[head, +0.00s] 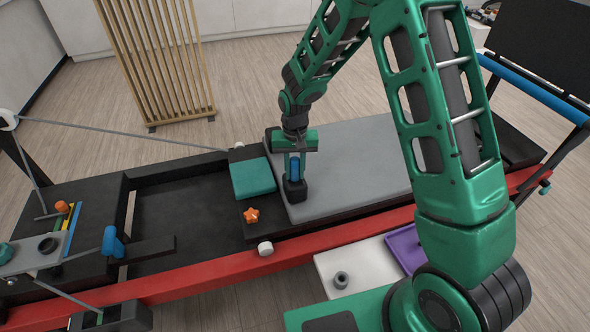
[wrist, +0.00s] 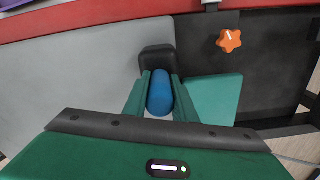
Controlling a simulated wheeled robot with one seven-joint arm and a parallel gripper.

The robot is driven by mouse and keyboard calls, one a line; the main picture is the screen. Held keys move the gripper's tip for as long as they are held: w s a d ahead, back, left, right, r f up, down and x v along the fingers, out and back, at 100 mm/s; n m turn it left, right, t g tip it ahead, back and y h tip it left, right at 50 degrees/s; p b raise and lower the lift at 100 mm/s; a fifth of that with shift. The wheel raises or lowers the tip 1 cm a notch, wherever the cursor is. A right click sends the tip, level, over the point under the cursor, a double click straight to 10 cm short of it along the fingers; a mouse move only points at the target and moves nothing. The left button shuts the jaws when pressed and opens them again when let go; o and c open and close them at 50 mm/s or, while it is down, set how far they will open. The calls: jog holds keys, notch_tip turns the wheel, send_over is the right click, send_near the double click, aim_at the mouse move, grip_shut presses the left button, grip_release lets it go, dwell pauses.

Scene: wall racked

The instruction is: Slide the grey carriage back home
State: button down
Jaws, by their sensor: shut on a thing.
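The grey carriage (head: 365,160) lies on the red-railed frame, toward its right part. Its flat grey pad also shows in the wrist view (wrist: 75,85). A blue upright grip (head: 295,168) with a black block at its base stands at the carriage's left end. My gripper (head: 294,155) points down over it and is shut on the blue grip (wrist: 160,93), one green finger on each side. A teal headrest (head: 252,178) and an orange star knob (head: 251,215) sit just left of the pad.
The red rail (head: 200,284) runs along the near side. An open dark bed (head: 185,210) lies left of the carriage. A platform with a blue post (head: 112,242) and coloured springs is at the far left. A white tray (head: 350,275) and a purple tray (head: 405,248) lie in front.

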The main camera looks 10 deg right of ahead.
jog(key=shift+w+d+r, duration=0.1)
jog(key=shift+d, duration=0.25)
jog(key=c, duration=1.5)
grip_release()
jog(key=shift+o, duration=0.2)
notch_tip(320, 180, up, 11)
jog(key=shift+f, duration=0.2)
